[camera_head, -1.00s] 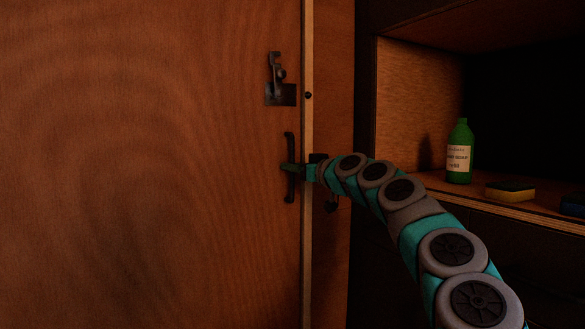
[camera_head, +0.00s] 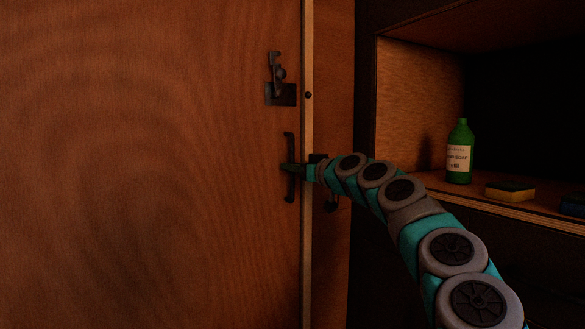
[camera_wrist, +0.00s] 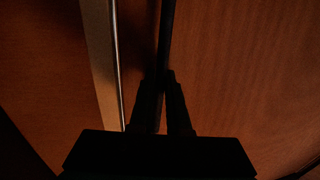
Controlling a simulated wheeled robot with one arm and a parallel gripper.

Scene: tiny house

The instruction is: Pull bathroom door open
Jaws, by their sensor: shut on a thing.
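The bathroom door (camera_head: 150,170) is a wide brown wooden panel filling the left of the head view. A dark vertical pull handle (camera_head: 290,142) is on it near its right edge. My gripper (camera_head: 288,168) reaches in from the right and is shut on the handle around its middle. In the wrist view, my gripper's dark fingers (camera_wrist: 163,85) close on the handle bar (camera_wrist: 168,30); the picture there is dim. A dark metal latch (camera_head: 280,88) sits on the door above the handle.
A pale frame strip (camera_head: 307,230) runs beside the door's right edge. To the right is a wooden shelf (camera_head: 480,203) with a green soap bottle (camera_head: 459,152) and a yellow sponge (camera_head: 510,191). My arm passes close in front of the shelf.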

